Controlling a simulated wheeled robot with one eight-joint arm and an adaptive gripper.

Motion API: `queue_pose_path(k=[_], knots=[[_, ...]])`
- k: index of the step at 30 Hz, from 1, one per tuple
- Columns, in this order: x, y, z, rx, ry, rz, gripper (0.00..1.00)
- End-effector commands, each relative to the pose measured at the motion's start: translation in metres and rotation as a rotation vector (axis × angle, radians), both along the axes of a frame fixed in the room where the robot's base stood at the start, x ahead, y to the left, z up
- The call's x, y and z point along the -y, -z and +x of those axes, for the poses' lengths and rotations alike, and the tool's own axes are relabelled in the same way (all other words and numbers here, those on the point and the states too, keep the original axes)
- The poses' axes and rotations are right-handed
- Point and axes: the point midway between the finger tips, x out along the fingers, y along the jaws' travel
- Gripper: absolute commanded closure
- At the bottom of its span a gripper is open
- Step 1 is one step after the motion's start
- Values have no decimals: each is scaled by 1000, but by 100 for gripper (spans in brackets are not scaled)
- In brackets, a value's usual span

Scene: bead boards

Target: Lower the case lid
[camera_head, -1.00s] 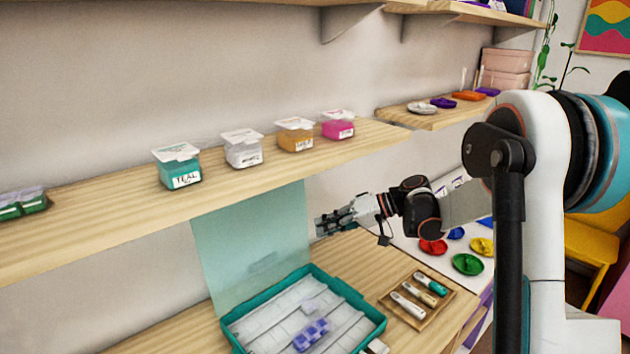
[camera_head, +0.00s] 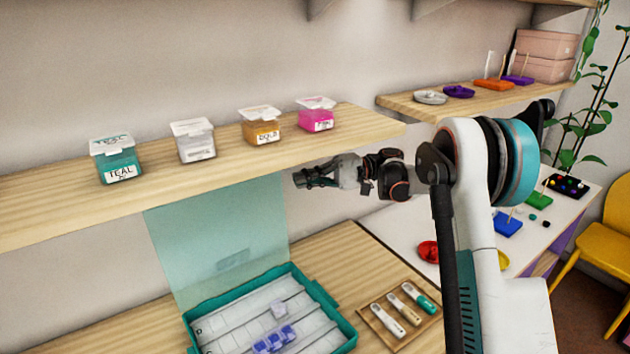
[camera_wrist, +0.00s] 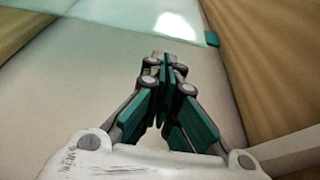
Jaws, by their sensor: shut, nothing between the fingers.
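The teal case (camera_head: 318,289) sits on the lower wooden counter, with pale compartments inside. Its see-through teal lid (camera_head: 220,235) stands upright at the back of the case, reaching up to the front of the shelf above. My gripper (camera_head: 298,179) is shut and empty, near the lid's upper right corner and just below the shelf. In the wrist view my gripper (camera_wrist: 166,62) has its fingertips together, with the glossy lid (camera_wrist: 100,40) across the top of the picture. I cannot tell whether the fingertips touch the lid.
Several labelled jars, one teal (camera_head: 118,160), stand on the shelf (camera_head: 60,205) above.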

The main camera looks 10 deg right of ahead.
Motion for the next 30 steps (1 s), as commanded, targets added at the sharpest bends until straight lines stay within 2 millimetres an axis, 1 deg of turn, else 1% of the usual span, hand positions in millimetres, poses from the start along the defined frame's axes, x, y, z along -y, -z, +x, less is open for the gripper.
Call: queue_pose_path(k=[1,3,9,14,26,30], knots=[[-10,2,-2,0,-2,0,100],[-22,3,-3,0,-2,0,100],[-44,2,-5,1,0,-1,100],[-51,2,-6,1,1,-1,100],[-53,1,-6,5,2,1,100],[-64,0,-7,30,1,13,100]])
